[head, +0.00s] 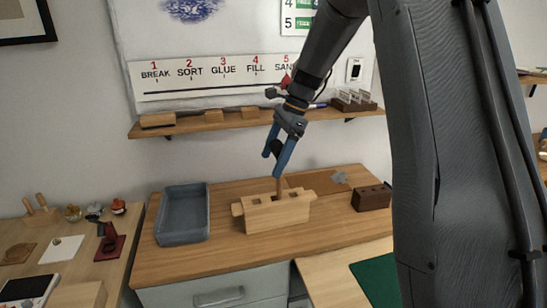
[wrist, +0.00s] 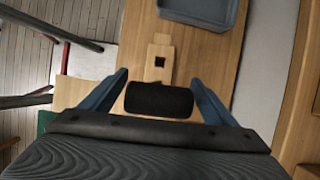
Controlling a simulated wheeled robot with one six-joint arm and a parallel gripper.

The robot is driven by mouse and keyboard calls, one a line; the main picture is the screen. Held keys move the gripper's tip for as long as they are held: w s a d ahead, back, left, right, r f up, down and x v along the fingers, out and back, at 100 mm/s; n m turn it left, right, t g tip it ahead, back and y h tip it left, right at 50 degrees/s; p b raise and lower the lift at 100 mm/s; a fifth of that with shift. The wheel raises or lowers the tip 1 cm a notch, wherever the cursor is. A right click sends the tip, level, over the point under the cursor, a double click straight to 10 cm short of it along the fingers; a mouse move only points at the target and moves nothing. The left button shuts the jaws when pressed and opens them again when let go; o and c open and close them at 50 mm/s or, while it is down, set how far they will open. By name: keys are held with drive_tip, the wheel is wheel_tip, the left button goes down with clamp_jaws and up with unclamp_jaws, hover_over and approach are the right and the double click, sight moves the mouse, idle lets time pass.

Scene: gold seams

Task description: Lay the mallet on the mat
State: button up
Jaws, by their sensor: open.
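The mallet has a black head (wrist: 160,99) and a wooden handle (head: 280,187). It stands upright with its handle down in a pale wooden block (head: 277,213), which also shows in the wrist view (wrist: 159,73) with a square hole. My gripper (head: 274,163) is open, its blue fingers on either side of the black head. In the wrist view the gripper (wrist: 160,77) shows gaps between head and fingers. The green mat (head: 378,282) lies at the lower right, partly hidden by my arm; a corner of green shows in the wrist view (wrist: 45,120).
A grey-blue tray (head: 182,236) sits left of the block. A dark brown holed block (head: 371,197) and a small grey piece (head: 339,177) lie to the right. A wall shelf (head: 230,123) with wooden pieces runs behind my gripper. The left table (head: 65,225) holds small items.

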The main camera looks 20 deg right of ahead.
sight(277, 144)
drive_tip(key=shift+f+b, duration=0.25)
drive_tip(key=shift+b, duration=0.3)
drive_tip(key=b+v, duration=0.1)
drive_tip(key=v, duration=0.3)
drive_tip(key=b+v, duration=0.1)
drive_tip(key=v, duration=0.3)
drive_tip(key=shift+a+r+b, duration=0.1)
drive_tip(key=shift+a+b, duration=0.15)
drive_tip(key=shift+b, duration=0.1)
